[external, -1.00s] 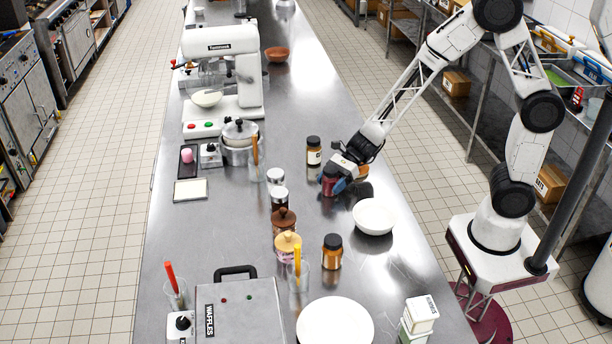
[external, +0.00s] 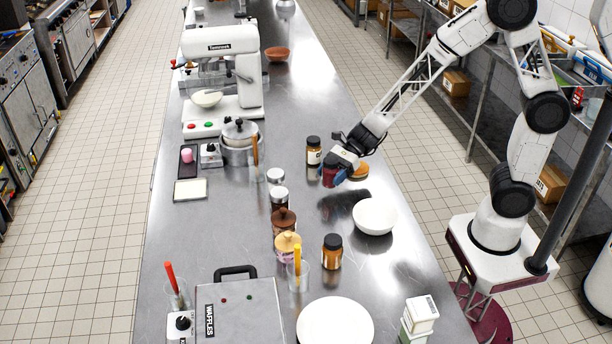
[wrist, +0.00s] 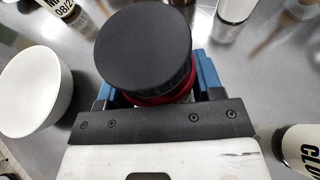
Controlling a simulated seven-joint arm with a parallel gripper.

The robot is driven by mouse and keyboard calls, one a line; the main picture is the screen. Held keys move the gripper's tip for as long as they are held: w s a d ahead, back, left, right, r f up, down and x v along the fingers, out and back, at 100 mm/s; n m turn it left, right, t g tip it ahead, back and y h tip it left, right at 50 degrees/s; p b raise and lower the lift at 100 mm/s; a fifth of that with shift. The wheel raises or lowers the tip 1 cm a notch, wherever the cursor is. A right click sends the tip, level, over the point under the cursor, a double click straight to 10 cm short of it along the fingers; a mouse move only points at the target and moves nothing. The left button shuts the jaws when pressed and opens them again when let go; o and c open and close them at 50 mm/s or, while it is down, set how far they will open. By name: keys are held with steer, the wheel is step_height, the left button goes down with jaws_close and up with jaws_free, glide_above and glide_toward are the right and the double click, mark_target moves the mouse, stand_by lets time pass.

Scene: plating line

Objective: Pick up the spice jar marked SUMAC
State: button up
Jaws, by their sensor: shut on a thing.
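A jar with a black lid and dark red contents (external: 329,177) is held between the blue fingers of my gripper (external: 336,178), just above the counter, with a shadow below. In the wrist view, its black lid (wrist: 143,47) and a red band under it sit between the blue fingers of my gripper (wrist: 155,85). My gripper is shut on this jar. Its label is hidden, so I cannot read SUMAC on it.
A white bowl (external: 375,217) is front right. Another black-lidded jar (external: 332,252) stands nearer.

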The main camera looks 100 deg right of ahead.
steer(key=s+a, duration=0.1)
steer(key=s, duration=0.4)
steer(key=s+a+r, duration=0.1)
steer(key=s, duration=0.4)
steer(key=s+a, duration=0.1)
steer(key=s, duration=0.4)
steer(key=shift+s+r, duration=0.25)
steer(key=shift+s, duration=0.1)
